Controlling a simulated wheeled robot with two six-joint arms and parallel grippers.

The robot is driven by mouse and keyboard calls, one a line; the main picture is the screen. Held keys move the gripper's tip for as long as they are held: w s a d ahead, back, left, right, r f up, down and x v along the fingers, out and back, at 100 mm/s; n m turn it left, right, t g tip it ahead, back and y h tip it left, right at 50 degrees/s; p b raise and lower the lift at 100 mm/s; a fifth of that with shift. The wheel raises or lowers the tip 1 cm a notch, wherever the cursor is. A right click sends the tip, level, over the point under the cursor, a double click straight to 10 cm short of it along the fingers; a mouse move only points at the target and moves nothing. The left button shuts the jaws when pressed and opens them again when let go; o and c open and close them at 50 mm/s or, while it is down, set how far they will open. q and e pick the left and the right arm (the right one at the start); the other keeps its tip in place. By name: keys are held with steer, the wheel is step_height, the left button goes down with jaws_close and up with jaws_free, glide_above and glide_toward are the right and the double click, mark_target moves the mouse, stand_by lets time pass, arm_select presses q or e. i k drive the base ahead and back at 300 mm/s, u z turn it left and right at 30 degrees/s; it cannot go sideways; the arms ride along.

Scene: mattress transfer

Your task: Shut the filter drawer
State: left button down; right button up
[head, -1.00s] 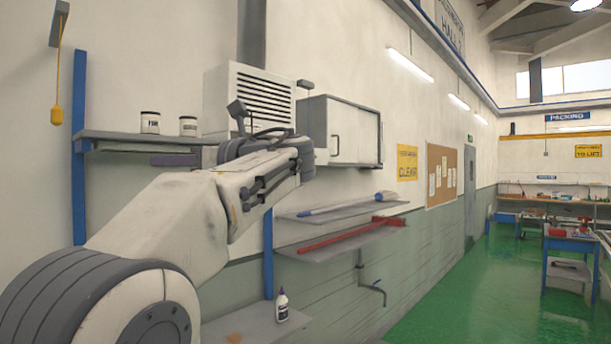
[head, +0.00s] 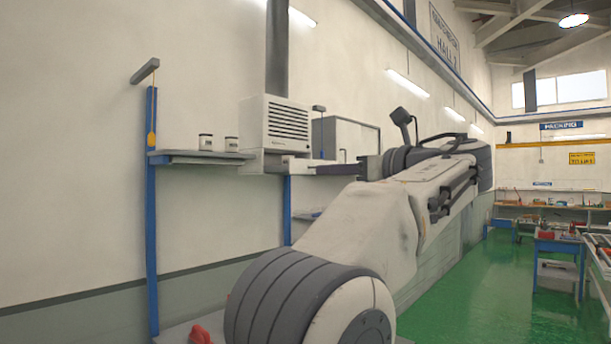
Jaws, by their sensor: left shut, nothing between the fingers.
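The white louvred wall unit (head: 276,122) hangs on the left wall with a duct above it. A white drawer (head: 298,166) at its foot, which looks like the filter drawer, appears to stick out past the louvred face. My left gripper (head: 320,172) reaches in from the right, its dark fingers pointing left, shut and empty. Its tips are close to the drawer's front end; I cannot tell whether they touch. My left arm's wrist and links cover the area right of the fingers. My right gripper is not in view.
A shelf (head: 190,156) with two jars (head: 206,142) is left of the unit. A blue post (head: 151,215) and a hanging yellow pull stand beside it. A grey cabinet (head: 345,137) is partly behind my gripper. Green floor (head: 470,290) is open at right.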

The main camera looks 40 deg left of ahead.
mark_target(295, 166)
steer(key=u, duration=0.6)
steer(key=i, duration=0.55)
steer(key=u, duration=0.95)
steer(key=i, duration=1.35)
steer(key=z, duration=0.95)
steer(key=i, duration=0.45)
steer(key=z, duration=0.55)
